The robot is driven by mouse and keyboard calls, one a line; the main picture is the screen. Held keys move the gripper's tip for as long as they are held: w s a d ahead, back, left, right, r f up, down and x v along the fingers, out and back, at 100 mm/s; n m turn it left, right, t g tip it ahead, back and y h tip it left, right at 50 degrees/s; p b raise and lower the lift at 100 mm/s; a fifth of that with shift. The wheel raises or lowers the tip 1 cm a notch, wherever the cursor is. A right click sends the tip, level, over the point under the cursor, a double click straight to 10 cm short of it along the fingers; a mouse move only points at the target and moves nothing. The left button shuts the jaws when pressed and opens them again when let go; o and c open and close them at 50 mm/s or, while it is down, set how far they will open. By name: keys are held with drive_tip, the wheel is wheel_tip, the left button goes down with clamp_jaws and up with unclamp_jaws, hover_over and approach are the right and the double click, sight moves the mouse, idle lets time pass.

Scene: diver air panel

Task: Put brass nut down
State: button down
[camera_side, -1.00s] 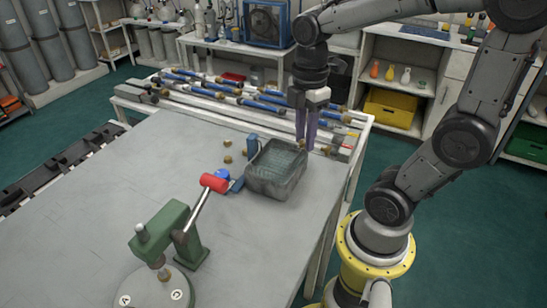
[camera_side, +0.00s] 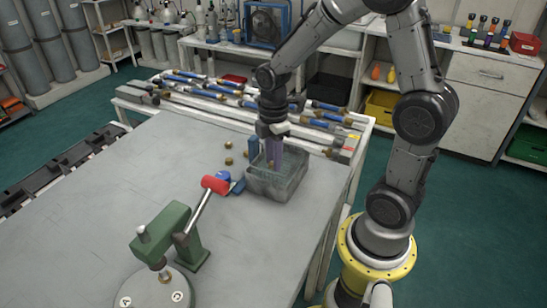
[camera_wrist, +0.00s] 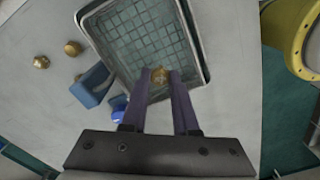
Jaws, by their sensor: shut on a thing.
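My gripper (camera_wrist: 160,84) is shut on a brass nut (camera_wrist: 160,75), which shows between its purple fingertips in the wrist view. In the side view my gripper (camera_side: 273,163) points straight down over the grey mesh basket (camera_side: 285,188). The basket, with its wire grid floor, also shows in the wrist view (camera_wrist: 190,22). The nut is over or inside the basket; I cannot tell its exact height above the grid.
Loose brass nuts (camera_wrist: 72,48) lie on the table left of the basket. A blue block (camera_wrist: 93,84) stands beside the basket's left wall. A red-headed lever (camera_side: 214,184) on a green press (camera_side: 175,235) is nearer the front. The table's left part is clear.

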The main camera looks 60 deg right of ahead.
drive_tip(key=shift+f, duration=0.65)
drive_tip(key=c, duration=0.7)
unclamp_jaws()
wheel_tip(320, 180, up, 12)
drive_tip(key=shift+s+a+r+m+t, duration=0.55)
drive_tip(key=shift+s+a+m+t, duration=0.55)
drive_tip(key=shift+s+m, duration=1)
drive_tip(key=shift+s+a+r+m+t, duration=0.7)
drive_tip(key=shift+s+a+m, duration=0.75)
drive_tip(key=shift+s+m, duration=0.65)
drive_tip(key=shift+s+a+r+m+t, duration=0.45)
drive_tip(key=shift+s+a+m+t, duration=0.7)
drive_tip(key=shift+s+m, duration=0.95)
drive_tip(key=shift+s+a+n, duration=0.1)
drive_tip(key=shift+s+n, duration=0.15)
drive_tip(key=shift+n, duration=0.05)
